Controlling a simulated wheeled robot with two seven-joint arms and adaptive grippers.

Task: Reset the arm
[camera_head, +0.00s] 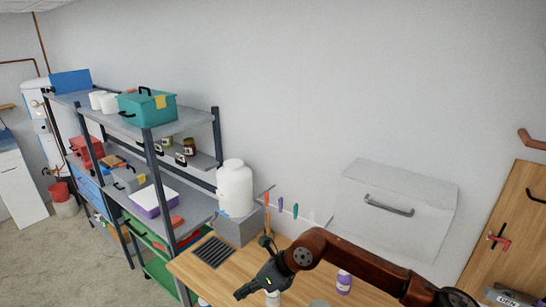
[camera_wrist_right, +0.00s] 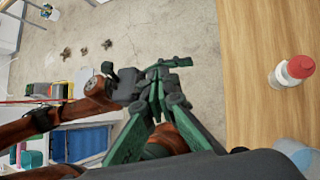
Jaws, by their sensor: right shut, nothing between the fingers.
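My right gripper (camera_head: 240,294) reaches in from the right on its red-brown arm in the head view. It hangs over the near part of the wooden table and looks shut and empty. In the right wrist view its green finger links close together at the right gripper's tips (camera_wrist_right: 158,84), with nothing between them. My left arm does not show in the head view. In the right wrist view a red-brown arm comes in from the left and ends in a dark jointed part, seemingly my left gripper (camera_wrist_right: 124,86). It overlaps the right fingers, so its opening is unclear.
The wooden table (camera_head: 200,270) carries a purple-labelled bottle (camera_head: 344,282) near the arm and a white jug (camera_head: 235,188) on a grey box behind. A red-capped bottle (camera_wrist_right: 292,70) stands on it in the wrist view.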

